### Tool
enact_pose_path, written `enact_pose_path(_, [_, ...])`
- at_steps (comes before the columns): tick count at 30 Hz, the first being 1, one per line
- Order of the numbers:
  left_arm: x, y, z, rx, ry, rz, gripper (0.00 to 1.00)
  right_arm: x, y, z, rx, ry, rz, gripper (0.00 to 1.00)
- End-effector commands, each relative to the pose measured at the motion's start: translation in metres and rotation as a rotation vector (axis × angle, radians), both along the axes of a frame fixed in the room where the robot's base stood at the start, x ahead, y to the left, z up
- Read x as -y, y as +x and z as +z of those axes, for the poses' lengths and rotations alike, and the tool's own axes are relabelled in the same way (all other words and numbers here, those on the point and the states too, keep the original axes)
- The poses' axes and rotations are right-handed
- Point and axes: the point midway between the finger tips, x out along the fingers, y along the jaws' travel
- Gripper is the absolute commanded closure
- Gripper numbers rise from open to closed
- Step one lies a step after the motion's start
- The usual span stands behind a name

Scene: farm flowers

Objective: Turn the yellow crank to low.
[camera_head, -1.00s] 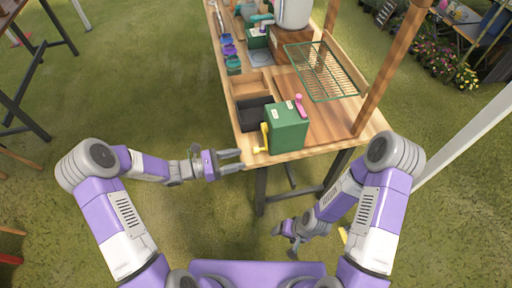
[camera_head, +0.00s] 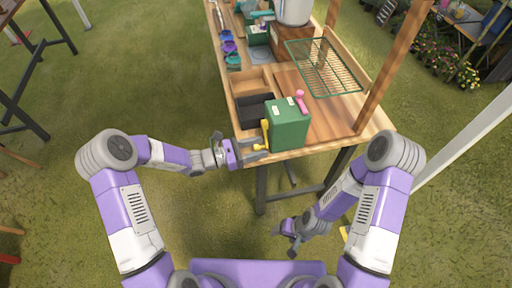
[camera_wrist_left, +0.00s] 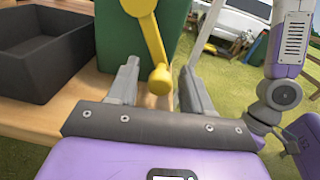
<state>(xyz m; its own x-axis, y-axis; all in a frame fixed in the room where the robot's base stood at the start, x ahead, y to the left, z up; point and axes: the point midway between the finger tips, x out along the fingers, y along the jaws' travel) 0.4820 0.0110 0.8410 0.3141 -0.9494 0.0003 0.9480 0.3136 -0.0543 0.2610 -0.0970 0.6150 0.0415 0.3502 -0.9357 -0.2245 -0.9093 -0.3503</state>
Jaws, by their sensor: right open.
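The yellow crank (camera_head: 265,134) is on the left side of a green box (camera_head: 289,125) at the table's near corner. In the left wrist view the crank (camera_wrist_left: 152,40) hangs down, slightly tilted, and its round knob (camera_wrist_left: 160,80) is between my two fingertips. My left gripper (camera_head: 262,150) is open around the knob; a gap shows on each side in the wrist view (camera_wrist_left: 158,88). A pink crank (camera_head: 301,103) is on the box's right side. My right gripper (camera_head: 290,240) is open and empty, low beside the table. No low mark is readable.
The wooden table (camera_head: 320,122) carries a black tray (camera_head: 254,110) just behind the crank; it also shows in the wrist view (camera_wrist_left: 40,50). A green wire rack (camera_head: 325,66) and wooden posts stand to the right.

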Motion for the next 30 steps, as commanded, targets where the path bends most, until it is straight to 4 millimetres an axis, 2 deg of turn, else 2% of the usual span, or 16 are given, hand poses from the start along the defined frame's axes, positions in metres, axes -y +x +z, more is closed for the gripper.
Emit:
enact_pose_path(1, [0.0, 0.0, 0.0, 0.0, 0.0, 0.0, 0.56, 0.0, 0.0, 0.0, 0.0, 0.0, 0.0, 0.28])
enact_pose_path(9, [0.0, 0.0, 0.0, 0.0, 0.0, 0.0, 0.97, 0.0, 0.0, 0.0, 0.0, 0.0, 0.0, 0.28])
enact_pose_path(10, [0.0, 0.0, 0.0, 0.0, 0.0, 0.0, 1.0, 0.0, 0.0, 0.0, 0.0, 0.0, 0.0, 0.28])
enact_pose_path(22, [0.0, -0.001, 0.001, -0.016, -0.004, 0.0, 1.0, 0.0, 0.0, 0.004, 0.0, 0.0, 0.0, 0.28])
enact_pose_path(30, [0.002, -0.009, 0.01, -0.133, -0.034, 0.0, 1.0, 0.0, 0.0, 0.029, 0.0, 0.0, 0.0, 0.28])
